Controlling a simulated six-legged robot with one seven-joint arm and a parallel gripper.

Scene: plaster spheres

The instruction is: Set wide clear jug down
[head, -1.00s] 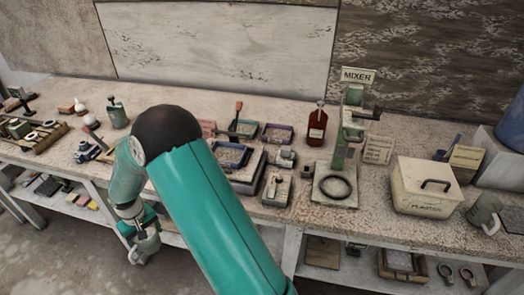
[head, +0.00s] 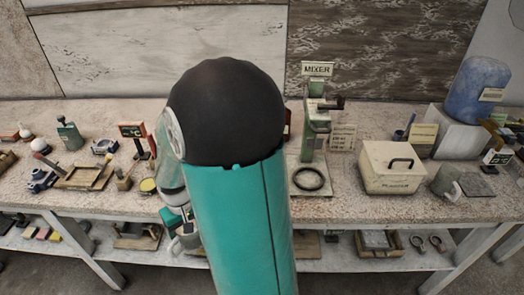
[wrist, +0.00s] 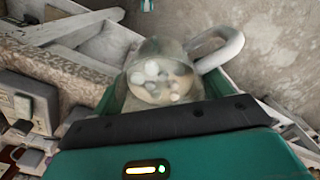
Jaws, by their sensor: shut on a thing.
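The wide clear jug (wrist: 162,80) is in my gripper (wrist: 158,98) in the wrist view, between the two green fingers. It has a thick pale handle (wrist: 222,50) at the right. Pale round lumps or bubbles show inside it; I cannot tell which. In the head view my gripper (head: 178,218) is low in front of the bench edge, partly behind my own arm. The jug (head: 188,237) shows there only as a small greyish shape. It is held in the air, apart from the bench top.
The bench (head: 345,205) runs across the head view. A mixer (head: 316,135) with a black ring (head: 308,179) on its base, a plaster box (head: 392,168) and a grey mug (head: 446,181) stand on it. Small tools and trays crowd the left. My arm hides the middle.

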